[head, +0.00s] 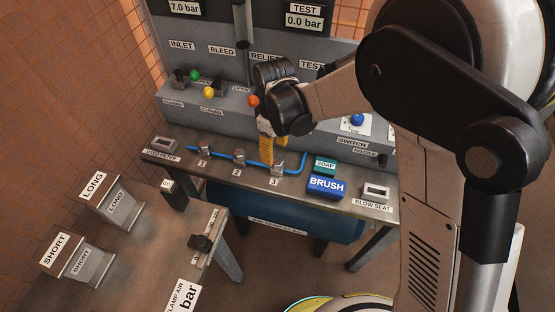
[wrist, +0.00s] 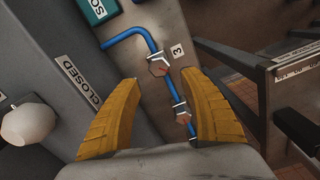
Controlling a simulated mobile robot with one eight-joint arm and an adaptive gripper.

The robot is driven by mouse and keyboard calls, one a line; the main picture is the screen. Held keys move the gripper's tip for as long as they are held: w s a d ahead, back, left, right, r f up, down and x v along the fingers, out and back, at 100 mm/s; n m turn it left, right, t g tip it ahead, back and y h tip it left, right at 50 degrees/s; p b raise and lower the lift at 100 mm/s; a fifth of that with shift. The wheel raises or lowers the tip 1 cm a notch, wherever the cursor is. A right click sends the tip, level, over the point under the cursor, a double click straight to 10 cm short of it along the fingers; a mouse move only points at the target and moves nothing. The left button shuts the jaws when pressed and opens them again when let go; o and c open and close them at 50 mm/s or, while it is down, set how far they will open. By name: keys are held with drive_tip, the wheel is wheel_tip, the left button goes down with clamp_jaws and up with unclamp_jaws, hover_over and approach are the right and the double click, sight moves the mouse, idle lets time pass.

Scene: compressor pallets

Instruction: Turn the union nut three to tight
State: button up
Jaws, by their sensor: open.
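Union nut three (head: 277,170) is a metal nut on the blue pipe (head: 256,163), beside the label 3 on the bench. In the wrist view the nut (wrist: 159,66) shows brownish metal on the same pipe, just beyond and between my fingertips. My gripper (head: 266,157) points down near nut three, its yellow fingers spread. In the wrist view my gripper (wrist: 159,77) is open, with nothing held between the fingers. I cannot tell the exact gap between fingertips and nut.
Nut two (head: 239,157) and nut one (head: 204,150) sit along the pipe to the left. A blue brush block (head: 327,187) and green soap block (head: 325,166) stand to the right. Behind is a grey panel with coloured valve knobs, including an orange one (head: 253,101) close to my gripper.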

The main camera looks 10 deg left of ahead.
sight(275, 160)
wheel_tip(275, 160, down, 5)
drive_tip(key=shift+f+b, duration=0.2)
drive_tip(key=shift+b, duration=0.45)
clamp_jaws()
